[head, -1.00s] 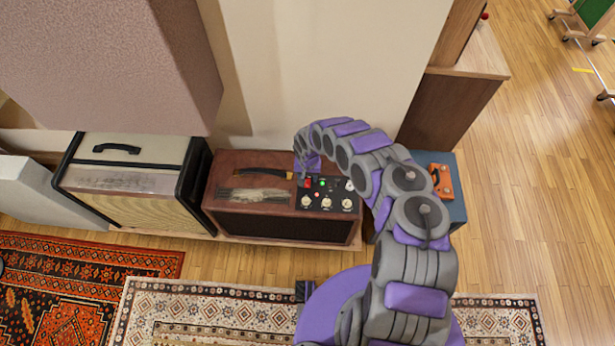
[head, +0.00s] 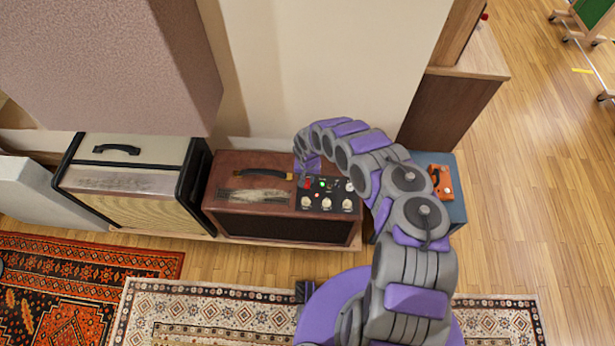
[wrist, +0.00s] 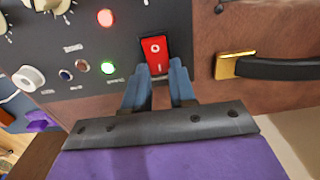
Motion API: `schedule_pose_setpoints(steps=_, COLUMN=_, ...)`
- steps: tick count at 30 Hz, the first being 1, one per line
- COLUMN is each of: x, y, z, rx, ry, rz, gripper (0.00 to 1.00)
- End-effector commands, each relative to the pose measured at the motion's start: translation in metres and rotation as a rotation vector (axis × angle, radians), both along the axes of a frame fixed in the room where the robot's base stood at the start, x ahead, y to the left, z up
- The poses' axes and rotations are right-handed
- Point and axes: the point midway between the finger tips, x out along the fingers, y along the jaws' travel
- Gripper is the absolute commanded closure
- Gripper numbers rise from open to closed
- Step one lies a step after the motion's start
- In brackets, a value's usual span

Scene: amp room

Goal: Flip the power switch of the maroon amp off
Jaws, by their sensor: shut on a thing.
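The maroon amp (head: 250,160) stands by the wall in the head view, with a black control panel at its right end. Its red power switch (wrist: 153,53), marked 0 and I, shows in the wrist view; in the head view it (head: 307,183) is small beside my gripper. My gripper (wrist: 160,82) is at the panel, its two blue-grey fingers shut on the red power switch, one on each side of its lower end. The fingers partly hide the switch's lower edge. A green light (wrist: 108,67) and a red light (wrist: 105,17) glow on the panel.
Cream knobs (head: 327,202) and a black handle with brass ends (wrist: 270,68) are close to the switch. A cream amp (head: 125,175) stands left, and a blue box with an orange device (head: 441,182) right. A pinkish block (head: 115,65) overhangs the left side.

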Motion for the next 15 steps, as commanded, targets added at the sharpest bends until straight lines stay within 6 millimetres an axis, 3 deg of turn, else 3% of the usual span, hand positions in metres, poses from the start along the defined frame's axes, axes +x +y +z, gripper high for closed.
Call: schedule_pose_setpoints(steps=15, x=-0.0015, y=0.0020, z=-0.0003, rx=-0.006, ry=-0.155, rz=0.003, gripper=1.00)
